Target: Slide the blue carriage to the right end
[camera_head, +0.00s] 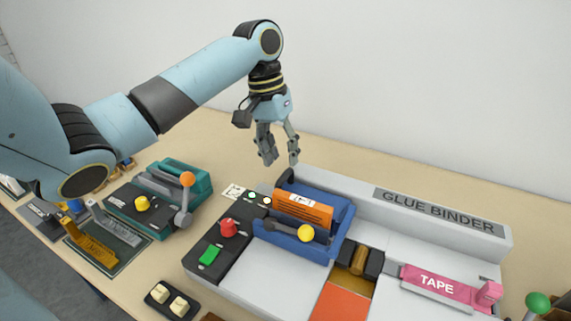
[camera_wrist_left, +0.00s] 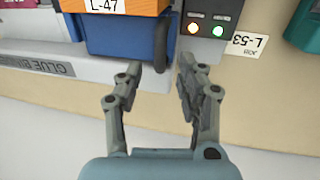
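The blue carriage (camera_head: 287,242) sits at the left end of the grey glue binder (camera_head: 445,235). It holds an orange block (camera_head: 303,210), and a dark lever with a yellow ball knob (camera_head: 306,233) is on its front. In the left wrist view the carriage (camera_wrist_left: 120,40) shows at top left, with the orange block labelled L-47 (camera_wrist_left: 100,7). My left gripper (camera_head: 282,160) points down, open and empty, above and behind the carriage's left end. My right gripper is not in view.
A black control panel (camera_head: 205,237) with a red knob and green switch adjoins the carriage's left. A brown roller (camera_head: 359,261) and pink tape unit (camera_head: 440,285) stand to its right. A teal machine (camera_head: 195,178) with an orange-knobbed lever is further left.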

